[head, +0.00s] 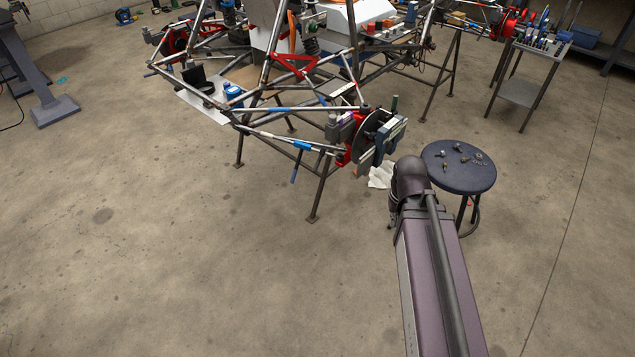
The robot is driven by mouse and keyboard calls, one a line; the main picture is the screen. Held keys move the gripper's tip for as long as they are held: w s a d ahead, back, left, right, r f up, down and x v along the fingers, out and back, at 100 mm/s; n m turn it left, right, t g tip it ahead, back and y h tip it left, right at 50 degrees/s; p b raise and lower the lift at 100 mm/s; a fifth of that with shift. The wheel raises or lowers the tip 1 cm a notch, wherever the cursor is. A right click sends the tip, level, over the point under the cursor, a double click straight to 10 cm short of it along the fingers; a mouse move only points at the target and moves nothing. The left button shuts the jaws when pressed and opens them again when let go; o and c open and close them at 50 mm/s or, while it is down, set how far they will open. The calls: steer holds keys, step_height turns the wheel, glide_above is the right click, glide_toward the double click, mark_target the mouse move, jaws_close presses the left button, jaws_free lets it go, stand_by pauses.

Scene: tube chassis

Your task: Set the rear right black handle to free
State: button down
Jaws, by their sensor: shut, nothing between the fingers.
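The tube chassis (262,110) stands on thin metal stands in the upper middle of the head view. Its nearest corner holds a red hub part, a dark brake disc (372,132) and a blue-grey block (384,142). A small dark upright piece (394,103) stands at the top of this corner; I cannot tell whether it is the black handle or how it is set. My arm reaches up from the lower right, and its bent joint is just below and right of this corner.
A round dark stool (458,164) with several small metal parts stands right of my arm joint. A tool trolley (535,70) is at the upper right. A grey metal stand (45,90) is at the left. The concrete floor in front is clear.

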steer(key=w+a+f+m+y+b, duration=0.1)
steer(key=w+a+f+b, duration=0.15)
steer(key=f+b, duration=1.45)
steer(key=w+a+f+m+y+b, duration=0.1)
steer(key=w+a+f+y+b, duration=0.15)
steer(key=f+b, duration=1.4)
steer(key=w+a+r+m+t+y, duration=0.2)
steer(key=w+a+r+m+y, duration=0.6)
steer(key=w, duration=0.3)
steer(key=w+r+m+t+y, duration=0.1)
steer(key=w+r+m+y, duration=0.2)
steer(key=r, duration=0.3)
steer(key=w+a+r+m+t+y, duration=0.1)
steer(key=w+r+m+t+y, duration=0.1)
steer(key=w+r+m+y, duration=0.2)
step_height(320, 180, up, 3)
steer(key=shift+w+a+f+y+b, duration=0.2)
steer(key=shift+w+y+b, duration=0.15)
steer(key=shift+w+y, duration=0.4)
steer(key=shift+a, duration=0.1)
